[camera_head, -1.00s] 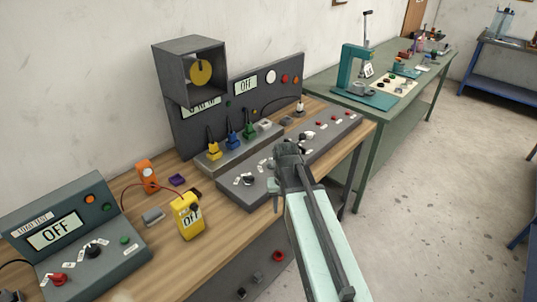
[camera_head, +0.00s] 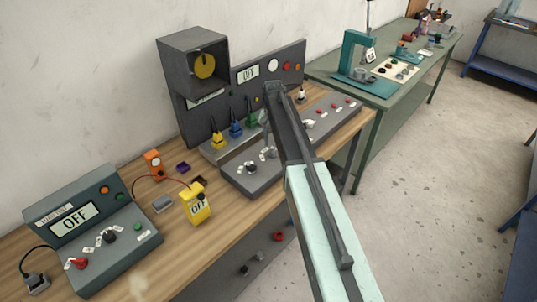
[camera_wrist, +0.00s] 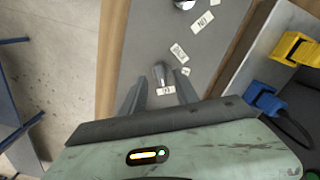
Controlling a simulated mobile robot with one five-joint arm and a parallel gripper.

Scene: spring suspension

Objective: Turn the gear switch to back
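A grey lever-like switch (camera_wrist: 159,73) with small white labels fanned beside it shows in the wrist view, on a long grey console (camera_wrist: 139,40). I take it for the gear switch, but its label text is too small to read. In the head view the console (camera_head: 235,180) lies along the workbench's front edge. My gripper (camera_wrist: 159,82) is open, one dark finger on each side of the switch. I cannot tell whether the fingers touch it. In the head view my arm reaches over the console and largely hides the fingers.
A black knob (camera_head: 251,167) stands near the console's left end. Yellow (camera_head: 217,139) and blue (camera_head: 236,129) plugs stand behind the console. A yellow meter (camera_head: 196,204) and a load test box (camera_head: 92,231) are to the left. Open floor lies right of the bench.

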